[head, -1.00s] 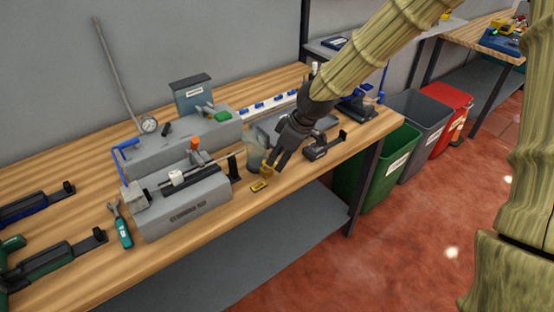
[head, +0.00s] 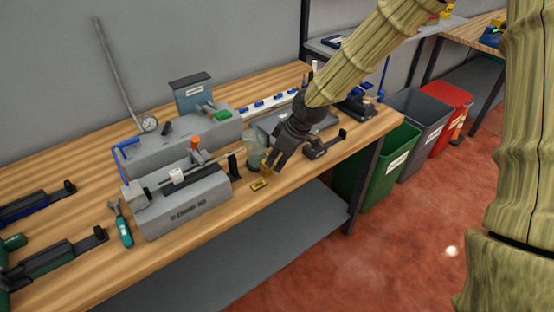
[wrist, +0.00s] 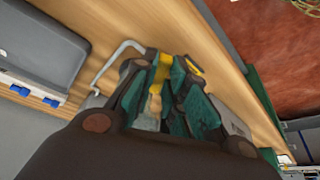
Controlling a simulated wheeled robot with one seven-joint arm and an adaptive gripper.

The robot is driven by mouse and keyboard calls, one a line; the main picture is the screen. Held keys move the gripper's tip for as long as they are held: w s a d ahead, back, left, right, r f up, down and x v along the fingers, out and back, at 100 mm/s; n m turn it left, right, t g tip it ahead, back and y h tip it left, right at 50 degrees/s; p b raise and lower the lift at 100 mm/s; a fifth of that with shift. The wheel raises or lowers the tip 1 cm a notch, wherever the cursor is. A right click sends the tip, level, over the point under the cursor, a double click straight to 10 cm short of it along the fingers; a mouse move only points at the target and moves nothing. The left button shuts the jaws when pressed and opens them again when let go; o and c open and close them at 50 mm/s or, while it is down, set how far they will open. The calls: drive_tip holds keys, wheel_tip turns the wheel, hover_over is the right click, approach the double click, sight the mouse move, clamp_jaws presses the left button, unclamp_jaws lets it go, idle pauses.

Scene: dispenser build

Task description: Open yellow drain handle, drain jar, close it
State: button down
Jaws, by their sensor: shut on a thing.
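The glass jar (head: 255,155), dull and see-through, stands on the bench beside the right end of the grey machine. The yellow drain handle (head: 265,164) is low on the jar's right side, partly hidden by my fingers. My gripper (head: 271,168) reaches down from the upper right and is shut on the handle. In the wrist view, the yellow handle (wrist: 162,70) shows between the green-padded fingers (wrist: 172,92). The jar's outlet and the inside of the jar cannot be made out.
A small yellow-and-black item (head: 260,184) lies near the bench's front edge, just below my gripper. A grey machine (head: 190,203) stands left, a black clamp-like tool (head: 322,150) right. A green bin (head: 390,158) stands on the floor beyond the bench end.

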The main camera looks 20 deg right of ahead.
drive_tip(key=shift+r+p, duration=0.1)
drive_tip(key=shift+p, duration=0.35)
drive_tip(key=shift+w+d+r+n+y+p, duration=0.1)
drive_tip(key=shift+w+d+n+y+p, duration=0.15)
drive_tip(key=shift+n+p, duration=0.45)
drive_tip(key=n+p, duration=0.1)
drive_tip(key=n+g+p, duration=0.1)
drive_tip(key=shift+w+d+y+p, duration=0.1)
drive_tip(key=shift+w+y+p, duration=0.15)
drive_tip(key=shift+p, duration=0.15)
drive_tip(key=n, duration=0.1)
drive_tip(key=n+g+p, duration=0.1)
drive_tip(key=shift+w+d+n, duration=0.15)
drive_tip(key=shift+w+n, duration=0.15)
drive_tip(key=shift+w, duration=0.1)
drive_tip(key=shift+w+f+n+g+p, duration=0.1)
drive_tip(key=shift+w+n+g+p, duration=0.15)
drive_tip(key=shift+n, duration=0.5)
drive_tip(key=shift+w+f+n+g+p, duration=0.1)
drive_tip(key=shift+w+n+g, duration=0.2)
drive_tip(key=shift+n, duration=0.45)
drive_tip(key=c, duration=1.4)
unclamp_jaws()
drive_tip(key=shift+s, duration=0.1)
drive_tip(key=shift+c, duration=0.2)
